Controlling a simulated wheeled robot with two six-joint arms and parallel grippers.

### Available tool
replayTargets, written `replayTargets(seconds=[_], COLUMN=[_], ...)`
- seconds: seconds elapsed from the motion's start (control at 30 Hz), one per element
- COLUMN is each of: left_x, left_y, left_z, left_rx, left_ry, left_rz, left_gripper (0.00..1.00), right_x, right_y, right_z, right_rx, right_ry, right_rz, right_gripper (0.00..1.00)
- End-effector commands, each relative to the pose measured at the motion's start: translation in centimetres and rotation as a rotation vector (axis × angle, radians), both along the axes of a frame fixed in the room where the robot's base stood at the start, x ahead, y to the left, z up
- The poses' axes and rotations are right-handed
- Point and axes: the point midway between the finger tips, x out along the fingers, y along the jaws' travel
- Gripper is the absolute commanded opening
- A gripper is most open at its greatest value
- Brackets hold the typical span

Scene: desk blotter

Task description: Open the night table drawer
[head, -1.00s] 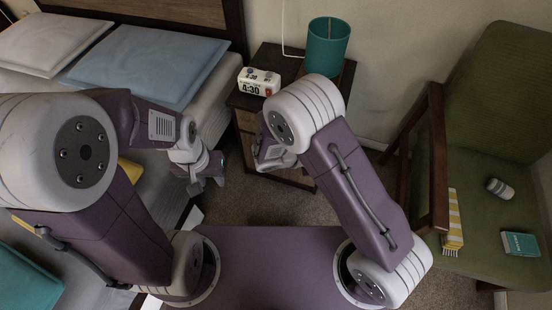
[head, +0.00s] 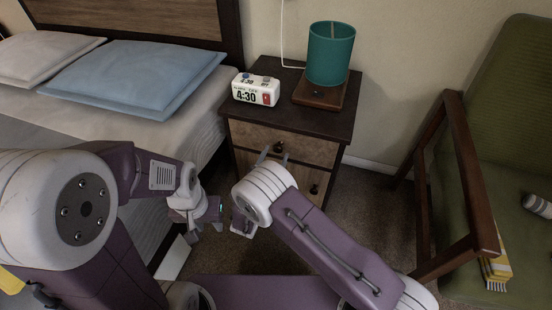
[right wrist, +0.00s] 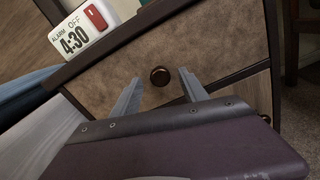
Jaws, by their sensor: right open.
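The night table (head: 347,122) stands beside the bed with its dark top and wood-toned drawer fronts. Its upper drawer (head: 247,134) appears closed, with a round dark knob (head: 279,147); the knob also shows in the right wrist view (right wrist: 160,76). My right gripper (head: 270,152) is open in front of the upper drawer. In the right wrist view its two fingers (right wrist: 158,92) stand apart on either side of the knob, without visible contact. A lower knob (head: 314,189) shows on the lower front. My left gripper (head: 218,213) is beside the bed, away from the table; its jaw state is unclear.
An alarm clock (head: 256,89) and a teal lamp (head: 330,54) stand on the night table. The bed (head: 190,122) is on the left. A green armchair (head: 470,190) with wooden arms stands on the right. Carpet (head: 365,215) is clear between table and chair.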

Motion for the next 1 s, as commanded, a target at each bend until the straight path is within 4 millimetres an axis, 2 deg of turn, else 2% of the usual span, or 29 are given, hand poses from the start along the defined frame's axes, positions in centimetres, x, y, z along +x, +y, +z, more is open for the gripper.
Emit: replayTargets(seconds=[0.13,0.37,0.57,1.0], left_x=[0.00,0.00,0.00,0.00], left_y=[0.00,0.00,0.00,0.00], left_z=[-0.63,-0.54,-0.54,-0.54], left_rx=[0.000,0.000,0.000,0.000], left_ry=[0.000,0.000,0.000,0.000], left_rz=[0.000,0.000,0.000,0.000], left_gripper=[0.36,0.36,0.36,0.36], right_x=[1.10,1.22,1.20,1.18], right_y=[-0.40,-0.42,-0.41,-0.41], right_z=[-0.07,0.06,0.05,0.02], right_rx=[0.000,-0.001,-0.001,0.000], right_ry=[0.000,0.001,0.001,0.001], right_rz=[-0.001,0.000,0.000,0.000], right_gripper=[0.52,0.52,0.00,0.00])
